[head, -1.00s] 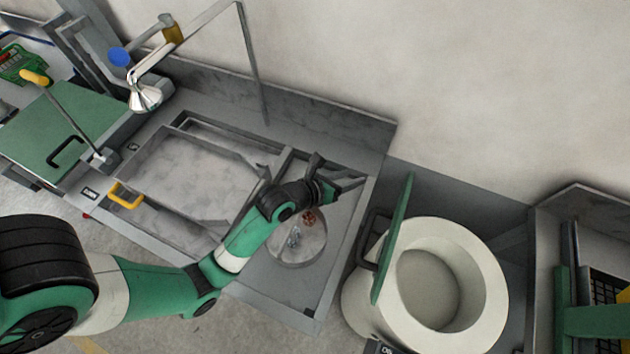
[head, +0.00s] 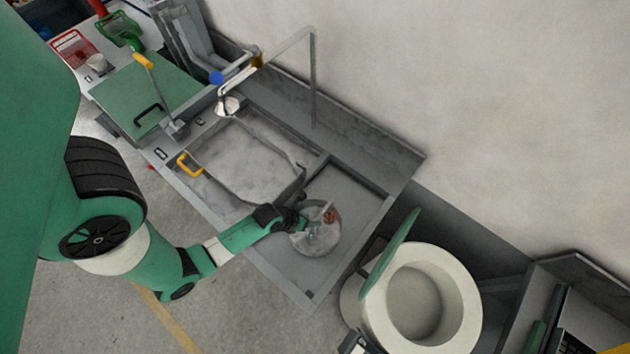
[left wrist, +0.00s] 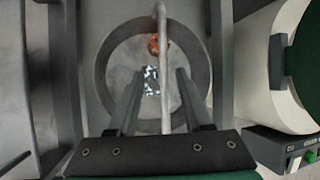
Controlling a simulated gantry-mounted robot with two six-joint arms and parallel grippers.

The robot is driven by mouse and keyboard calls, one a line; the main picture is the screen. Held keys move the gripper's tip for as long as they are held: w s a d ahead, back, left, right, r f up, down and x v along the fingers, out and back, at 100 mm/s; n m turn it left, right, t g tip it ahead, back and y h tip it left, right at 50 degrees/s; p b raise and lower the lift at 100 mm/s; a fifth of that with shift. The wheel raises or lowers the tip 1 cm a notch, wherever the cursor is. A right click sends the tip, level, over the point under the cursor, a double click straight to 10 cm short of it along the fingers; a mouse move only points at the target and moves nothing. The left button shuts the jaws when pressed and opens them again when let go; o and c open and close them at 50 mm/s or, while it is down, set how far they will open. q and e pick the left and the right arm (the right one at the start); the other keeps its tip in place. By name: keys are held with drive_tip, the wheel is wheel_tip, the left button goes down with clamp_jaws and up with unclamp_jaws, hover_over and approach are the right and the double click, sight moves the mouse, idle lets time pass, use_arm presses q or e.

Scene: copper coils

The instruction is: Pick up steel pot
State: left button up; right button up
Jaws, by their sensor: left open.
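The round steel pot (head: 331,243) stands in the right-hand bay of the grey bench. In the left wrist view the pot (left wrist: 103,68) is below my gripper. A thin bar that looks like its handle (left wrist: 163,40) crosses over its opening. A small copper-coloured piece (left wrist: 153,45) and a shiny pale piece (left wrist: 151,78) lie inside. My left gripper (left wrist: 160,75) is open over the pot, with one finger on each side of the bar. I cannot tell whether either finger touches it. My right gripper is not in view.
A white round vessel (head: 462,290) with a raised green lid (head: 390,255) stands close on the right. A tap (head: 228,105) and the wall are behind.

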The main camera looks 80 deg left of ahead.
use_arm(q)
drive_tip(key=x, duration=0.3)
drive_tip(key=b+x, duration=0.1)
drive_tip(key=x, duration=0.2)
drive_tip(key=shift+w+d+r, duration=0.1)
drive_tip(key=shift+w+d, duration=0.05)
drive_tip(key=shift+d, duration=0.1)
clamp_jaws()
idle(1.2)
